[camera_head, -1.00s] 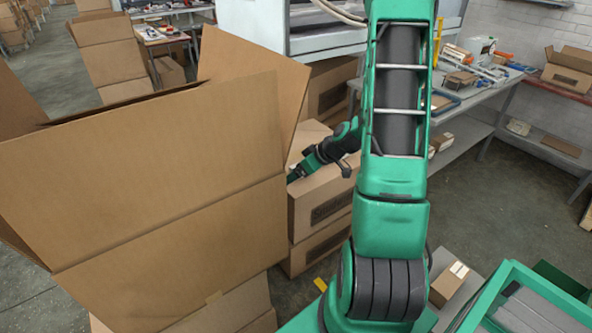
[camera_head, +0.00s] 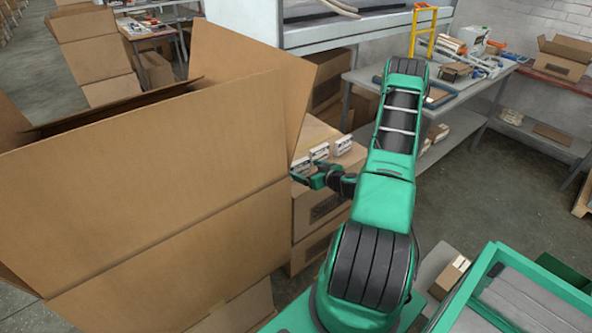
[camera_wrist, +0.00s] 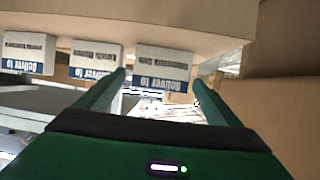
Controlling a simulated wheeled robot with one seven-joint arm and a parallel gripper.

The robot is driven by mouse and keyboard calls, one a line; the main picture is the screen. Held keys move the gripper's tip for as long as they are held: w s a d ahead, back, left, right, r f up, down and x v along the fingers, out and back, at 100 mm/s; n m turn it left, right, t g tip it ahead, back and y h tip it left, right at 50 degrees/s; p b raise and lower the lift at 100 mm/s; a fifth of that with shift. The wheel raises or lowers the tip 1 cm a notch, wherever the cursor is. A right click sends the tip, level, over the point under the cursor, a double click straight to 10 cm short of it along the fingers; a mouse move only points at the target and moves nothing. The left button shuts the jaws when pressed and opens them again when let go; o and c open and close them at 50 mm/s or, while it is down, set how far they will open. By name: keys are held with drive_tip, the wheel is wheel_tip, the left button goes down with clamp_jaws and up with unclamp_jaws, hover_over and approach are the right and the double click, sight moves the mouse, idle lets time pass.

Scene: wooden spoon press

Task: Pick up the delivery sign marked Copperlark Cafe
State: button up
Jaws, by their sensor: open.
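Three small white signs with blue "Deliver to" bands stand in a row on a cardboard box. In the wrist view they appear upside down: a left one (camera_wrist: 28,52), a middle one (camera_wrist: 96,60) and a right one (camera_wrist: 163,68). Their names are too blurred for me to tell which is Copperlark Cafe. My gripper (camera_wrist: 160,77) is open, its fingers on either side of the right sign's lower part in the picture; I cannot tell whether they touch it. In the head view my gripper (camera_head: 306,174) is beside the signs (camera_head: 343,145), partly covering the row.
A large open carton (camera_head: 150,180) fills the left, close to my gripper. The signs' box stack (camera_head: 318,212) stands behind it. A workbench (camera_head: 460,95) with tools is at the back right. Floor (camera_head: 480,205) is clear at right.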

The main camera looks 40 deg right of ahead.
sight(301, 167)
drive_tip(key=x, duration=0.4)
drive_tip(key=shift+x, duration=2.7)
drive_tip(key=shift+a, duration=0.1)
drive_tip(key=c, duration=0.9)
